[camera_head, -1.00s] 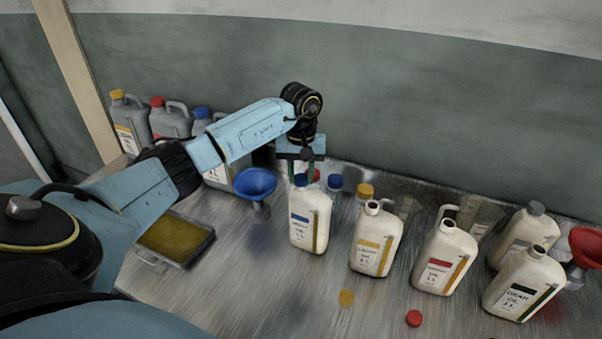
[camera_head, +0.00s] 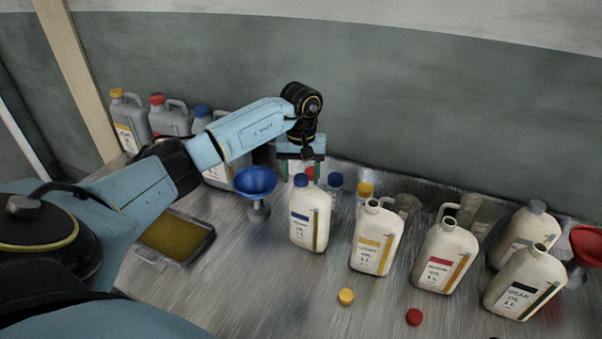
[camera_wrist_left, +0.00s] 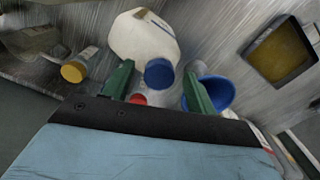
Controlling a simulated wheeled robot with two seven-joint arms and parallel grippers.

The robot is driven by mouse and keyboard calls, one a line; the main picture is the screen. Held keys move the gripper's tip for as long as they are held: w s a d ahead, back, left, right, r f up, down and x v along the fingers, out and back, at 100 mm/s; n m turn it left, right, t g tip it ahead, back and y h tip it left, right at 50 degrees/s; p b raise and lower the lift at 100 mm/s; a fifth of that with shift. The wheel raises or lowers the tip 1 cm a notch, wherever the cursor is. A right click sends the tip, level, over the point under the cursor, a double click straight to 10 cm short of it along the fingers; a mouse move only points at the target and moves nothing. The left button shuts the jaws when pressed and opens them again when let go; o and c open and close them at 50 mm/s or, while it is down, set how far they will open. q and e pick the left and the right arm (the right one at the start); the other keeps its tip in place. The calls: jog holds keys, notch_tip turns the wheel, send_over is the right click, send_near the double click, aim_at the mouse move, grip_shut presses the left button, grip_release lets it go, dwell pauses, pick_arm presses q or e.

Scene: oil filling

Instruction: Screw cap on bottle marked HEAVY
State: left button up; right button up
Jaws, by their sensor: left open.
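A white bottle with a blue-striped label (camera_head: 309,222) stands upright on the table, a blue cap (camera_head: 301,180) sitting on its mouth; the label's word is too small to read surely. My left gripper (camera_head: 301,168) is open just above and behind this cap. In the left wrist view the blue cap (camera_wrist_left: 159,73) shows between the two green fingers (camera_wrist_left: 157,92), apart from both, with the white bottle (camera_wrist_left: 143,38) beyond. Open white bottles with yellow (camera_head: 376,238), red (camera_head: 445,258) and black-striped labels (camera_head: 525,285) stand to the right. My right gripper is not in view.
A yellow cap (camera_head: 346,297) and a red cap (camera_head: 414,317) lie on the table in front. A blue funnel (camera_head: 256,182) stands left of the bottle, a red funnel (camera_head: 587,245) far right. Small capped containers (camera_head: 336,183) stand behind. An oil tray (camera_head: 178,240) lies left.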

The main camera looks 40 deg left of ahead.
pick_arm(q)
notch_tip(320, 180, up, 13)
jog(key=shift+r+b, duration=0.2)
jog(key=shift+b, duration=0.25)
